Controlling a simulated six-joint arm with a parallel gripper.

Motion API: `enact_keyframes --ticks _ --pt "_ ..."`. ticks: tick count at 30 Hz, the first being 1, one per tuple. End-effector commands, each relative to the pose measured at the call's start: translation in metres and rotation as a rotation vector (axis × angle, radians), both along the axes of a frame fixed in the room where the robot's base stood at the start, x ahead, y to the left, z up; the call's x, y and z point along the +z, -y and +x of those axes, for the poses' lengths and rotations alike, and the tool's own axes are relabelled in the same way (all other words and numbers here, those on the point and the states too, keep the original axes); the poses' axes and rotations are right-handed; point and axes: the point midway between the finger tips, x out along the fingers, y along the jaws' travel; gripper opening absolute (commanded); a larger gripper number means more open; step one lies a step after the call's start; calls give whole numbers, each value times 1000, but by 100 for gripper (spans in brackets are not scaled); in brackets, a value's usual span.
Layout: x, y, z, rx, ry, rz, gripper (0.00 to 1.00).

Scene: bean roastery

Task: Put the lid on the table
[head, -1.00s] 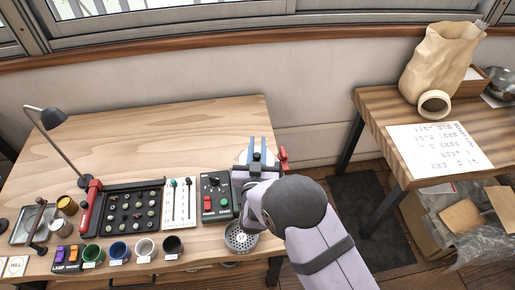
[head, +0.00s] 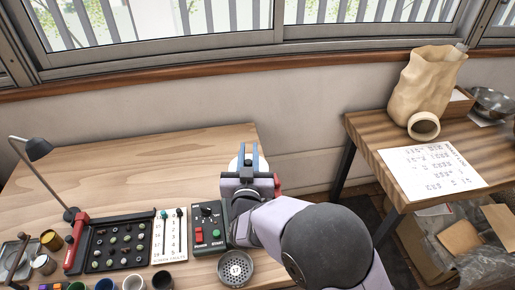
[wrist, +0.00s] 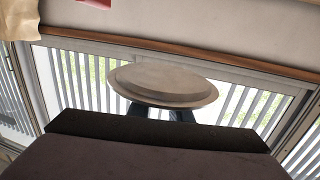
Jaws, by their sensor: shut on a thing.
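The lid (wrist: 165,85) is a pale grey round disc with a stepped rim. In the wrist view it sits at the ends of the dark blue fingers, with the window behind it. In the head view only a whitish part of the lid (head: 234,163) shows around the fingers. My gripper (head: 248,151) is shut on the lid, near the right back corner of the wooden table (head: 150,165). My own gripper hides most of the lid in the head view. I cannot tell its exact height above the tabletop.
A control panel (head: 208,229) with red and green buttons, a perforated round tray (head: 235,268), a bean tray (head: 118,243) and a lamp (head: 37,149) stand toward the front and left. The table's back middle is clear. A second table (head: 360,128) stands right, beyond a gap.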

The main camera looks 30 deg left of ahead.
Motion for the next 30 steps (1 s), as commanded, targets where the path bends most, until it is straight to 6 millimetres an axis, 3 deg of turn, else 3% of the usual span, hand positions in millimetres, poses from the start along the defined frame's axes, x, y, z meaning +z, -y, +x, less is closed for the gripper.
enact_keyframes --ticks 8,14,20,30 --pt "9 3 2 -17 0 3 0" --pt "15 36 18 -160 -1 1 0" --pt "-3 116 34 -457 -1 -7 0" --pt "-77 286 28 -980 1 -11 0"
